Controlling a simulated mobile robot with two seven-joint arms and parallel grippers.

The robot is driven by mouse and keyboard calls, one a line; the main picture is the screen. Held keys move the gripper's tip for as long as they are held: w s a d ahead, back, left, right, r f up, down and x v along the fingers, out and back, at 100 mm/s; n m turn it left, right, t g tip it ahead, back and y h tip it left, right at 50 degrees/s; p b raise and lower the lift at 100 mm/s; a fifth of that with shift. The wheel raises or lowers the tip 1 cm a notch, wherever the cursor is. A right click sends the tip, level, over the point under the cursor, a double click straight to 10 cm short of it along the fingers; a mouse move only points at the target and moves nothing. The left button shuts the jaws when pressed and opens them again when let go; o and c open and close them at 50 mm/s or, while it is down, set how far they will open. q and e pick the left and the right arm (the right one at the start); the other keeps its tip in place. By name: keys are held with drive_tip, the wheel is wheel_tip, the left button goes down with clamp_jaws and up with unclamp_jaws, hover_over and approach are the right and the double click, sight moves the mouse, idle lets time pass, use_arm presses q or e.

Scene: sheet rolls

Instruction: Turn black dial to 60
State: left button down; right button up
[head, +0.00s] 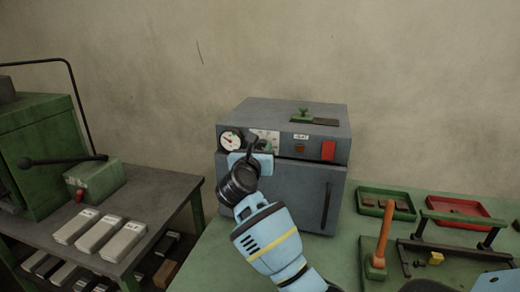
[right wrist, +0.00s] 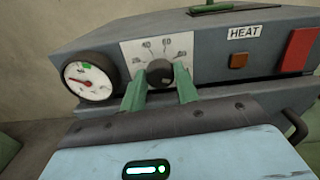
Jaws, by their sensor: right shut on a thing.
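The black dial (right wrist: 159,72) sits on a white scale plate (right wrist: 150,48) on the front of a grey oven-like box (head: 285,180). The scale has printed numbers, too small to read surely, and I cannot make out where the dial points. My right gripper (right wrist: 160,85) has its two green fingers on either side of the dial and is shut on it. In the head view the right gripper (head: 262,150) reaches up to the panel and mostly hides the dial. My left gripper is not in view.
A round gauge (right wrist: 87,76) is left of the scale plate. An amber button (right wrist: 238,62) under a HEAT label and a red switch (right wrist: 297,52) are to its right. The box's door handle (head: 327,205) is below. Red (head: 455,208) and green (head: 362,203) trays stand at right.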

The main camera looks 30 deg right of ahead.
drive_tip(key=shift+r+n+p, duration=0.2)
drive_tip(key=shift+n+p, duration=0.65)
drive_tip(key=shift+n, duration=0.15)
drive_tip(key=shift+r+n+p, duration=0.15)
drive_tip(key=shift+n+p, duration=0.65)
drive_tip(key=shift+n, duration=0.2)
drive_tip(key=shift+f+n+p, duration=0.1)
drive_tip(key=shift+n+p, duration=0.3)
drive_tip(key=shift+n, duration=0.5)
drive_tip(key=shift+f+n, duration=0.2)
drive_tip(key=shift+n, duration=0.7)
drive_tip(key=n, duration=0.2)
drive_tip(key=shift+f+n, duration=0.15)
drive_tip(key=shift+n, duration=0.25)
drive_tip(key=n, duration=0.3)
drive_tip(key=shift+n, duration=0.3)
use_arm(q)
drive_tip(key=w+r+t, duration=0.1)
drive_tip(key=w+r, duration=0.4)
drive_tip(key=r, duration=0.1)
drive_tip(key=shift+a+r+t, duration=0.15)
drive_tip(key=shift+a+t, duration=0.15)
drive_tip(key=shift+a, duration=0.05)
use_arm(e)
drive_tip(key=shift+n, duration=1.9)
drive_tip(key=o, duration=1)
drive_tip(key=shift+c, duration=0.2)
